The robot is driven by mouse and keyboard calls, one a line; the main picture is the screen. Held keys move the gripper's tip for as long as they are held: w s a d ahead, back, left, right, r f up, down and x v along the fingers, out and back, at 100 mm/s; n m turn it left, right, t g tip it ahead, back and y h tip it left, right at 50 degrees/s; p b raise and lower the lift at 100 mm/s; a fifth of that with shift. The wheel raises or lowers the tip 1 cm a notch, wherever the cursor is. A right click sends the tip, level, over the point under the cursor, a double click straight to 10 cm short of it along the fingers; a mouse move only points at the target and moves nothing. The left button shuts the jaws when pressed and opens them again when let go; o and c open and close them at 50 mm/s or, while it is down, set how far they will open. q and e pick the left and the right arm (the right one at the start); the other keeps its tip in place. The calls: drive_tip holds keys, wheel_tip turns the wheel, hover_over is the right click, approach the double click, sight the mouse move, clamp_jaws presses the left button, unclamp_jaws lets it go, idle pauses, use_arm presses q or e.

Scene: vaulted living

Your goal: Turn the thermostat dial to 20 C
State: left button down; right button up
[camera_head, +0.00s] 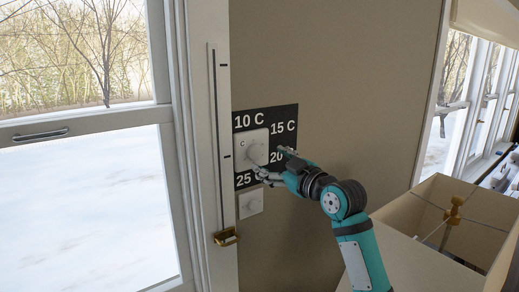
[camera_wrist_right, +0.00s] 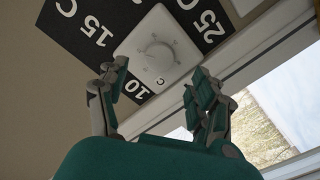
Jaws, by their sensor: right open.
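The thermostat is a white square plate with a round dial (camera_head: 256,153) on a black panel (camera_head: 284,112) on the beige wall. The panel reads 10 C, 15 C, 20 and 25 around the plate; the lower right is partly hidden by my gripper. My right gripper (camera_head: 272,163) is in front of the plate's lower right. In the right wrist view the dial (camera_wrist_right: 160,51) lies beyond my open right gripper (camera_wrist_right: 159,88), between the fingers' directions. I cannot tell whether a finger touches it. The dial's pointer is too small to read. My left gripper is not in view.
A window frame (camera_head: 205,120) with a brass latch (camera_head: 226,237) stands close to the left. A large lampshade (camera_head: 455,225) is at the lower right.

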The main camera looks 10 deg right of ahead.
sight(257, 154)
drive_tip(key=p+x, duration=0.1)
drive_tip(key=x, duration=0.3)
drive_tip(key=shift+w+a+r, duration=0.1)
drive_tip(key=shift+w, duration=0.2)
drive_tip(key=shift+w+a, duration=0.25)
drive_tip(key=shift+w, duration=0.35)
drive_tip(key=shift+c, duration=0.3)
drive_tip(key=c, duration=1.1)
